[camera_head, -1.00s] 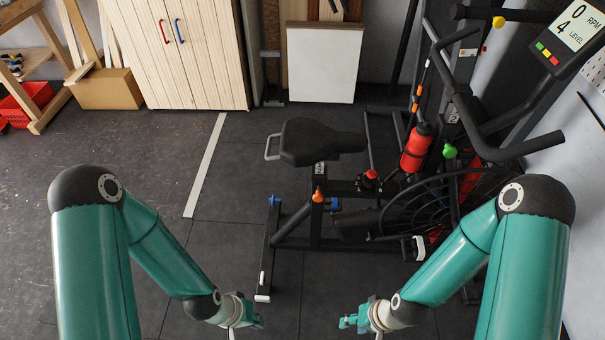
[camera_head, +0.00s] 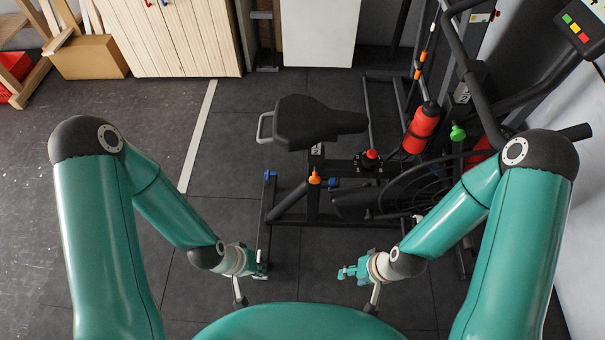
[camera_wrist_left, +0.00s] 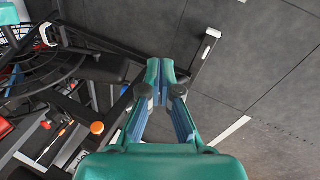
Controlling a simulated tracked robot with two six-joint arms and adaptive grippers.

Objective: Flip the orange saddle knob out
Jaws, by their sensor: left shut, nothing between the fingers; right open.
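The orange knob (camera_head: 314,178) is on the black exercise bike's frame, below the black saddle (camera_head: 310,122). It also shows in the left wrist view (camera_wrist_left: 97,128), left of my gripper. My left gripper (camera_head: 262,264) is shut and empty, in front of the bike and apart from the knob, lower left of it in the head view. The left wrist view shows its fingertips (camera_wrist_left: 160,72) together. My right gripper (camera_head: 345,272) is open and empty, below the knob in the head view. The side of the knob facing away from the head camera is hidden.
A red knob (camera_head: 371,154), a blue knob (camera_head: 270,175) and a red bottle (camera_head: 421,128) are on the bike. Its rear foot bar (camera_head: 265,225) stands close to my left gripper. Bare dark floor (camera_head: 225,160) lies left of the bike.

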